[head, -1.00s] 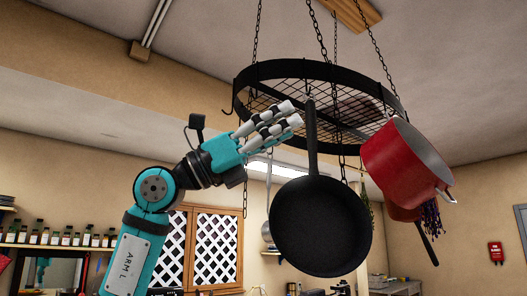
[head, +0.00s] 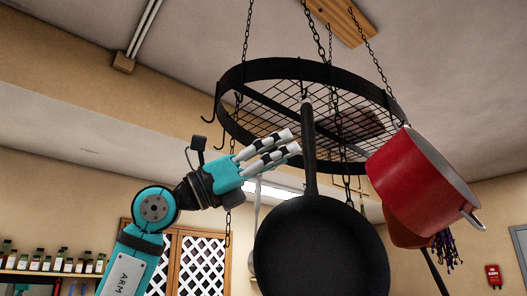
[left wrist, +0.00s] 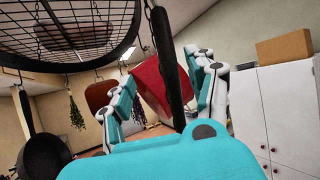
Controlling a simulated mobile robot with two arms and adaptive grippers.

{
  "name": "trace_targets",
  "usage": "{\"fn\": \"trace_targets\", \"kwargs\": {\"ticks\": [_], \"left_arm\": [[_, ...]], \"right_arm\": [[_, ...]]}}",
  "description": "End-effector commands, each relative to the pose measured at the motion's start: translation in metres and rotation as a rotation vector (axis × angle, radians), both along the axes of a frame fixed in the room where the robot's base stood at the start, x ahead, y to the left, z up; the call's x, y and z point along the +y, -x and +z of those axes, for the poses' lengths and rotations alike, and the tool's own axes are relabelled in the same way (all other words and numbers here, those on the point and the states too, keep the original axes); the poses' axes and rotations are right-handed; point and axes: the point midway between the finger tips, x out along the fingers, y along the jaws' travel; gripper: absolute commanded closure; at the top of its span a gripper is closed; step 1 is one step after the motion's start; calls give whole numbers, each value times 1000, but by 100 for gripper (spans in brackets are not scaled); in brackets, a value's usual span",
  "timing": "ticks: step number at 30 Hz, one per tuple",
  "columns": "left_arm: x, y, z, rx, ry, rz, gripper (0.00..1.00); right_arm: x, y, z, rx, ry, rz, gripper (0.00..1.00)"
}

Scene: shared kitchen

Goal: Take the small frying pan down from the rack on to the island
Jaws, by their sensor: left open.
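A black frying pan (head: 322,250) hangs by its handle (head: 309,150) from the front of the round black rack (head: 262,68). My left gripper (head: 292,141) is open, its fingertips just left of the handle in the head view. In the left wrist view a dark upright handle (left wrist: 168,65) stands between the spread fingers of my left gripper (left wrist: 163,75); I cannot tell if they touch it. That pan's body is hidden behind my teal palm there. A second dark pan (left wrist: 45,157) hangs further left in the wrist view. My right gripper is not in view.
A red pot (head: 415,175) hangs right of the pan, close behind the handle in the wrist view. Chains (head: 246,35) hold up the rack. Dried herbs (left wrist: 76,113) hang beyond. White cabinets (left wrist: 280,110) stand at right. The island is not in view.

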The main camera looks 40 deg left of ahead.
Motion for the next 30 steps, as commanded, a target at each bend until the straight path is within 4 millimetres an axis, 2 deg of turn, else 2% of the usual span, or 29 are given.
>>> {"fn": "trace_targets", "kwargs": {"ticks": [1, 3, 7, 10, 16, 19, 27, 30], "left_arm": [[-4, -3, 6, -2, -1, -1, 42], [-8, -8, 9, -2, -2, -1, 42], [-14, -16, 15, -4, -1, -2, 42], [-19, -22, 18, -2, -3, -2, 42], [-23, -29, 22, -3, -1, -1, 42], [-24, -30, 22, -2, -2, -1, 42], [-25, -30, 22, -3, 0, -1, 42], [-25, -30, 22, -3, 0, -1, 55]], "right_arm": [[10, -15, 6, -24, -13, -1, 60], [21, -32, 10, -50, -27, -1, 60], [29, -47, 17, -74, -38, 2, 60], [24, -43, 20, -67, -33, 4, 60], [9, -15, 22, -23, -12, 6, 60], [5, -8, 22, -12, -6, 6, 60], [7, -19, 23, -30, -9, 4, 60], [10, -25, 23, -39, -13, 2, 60]]}}
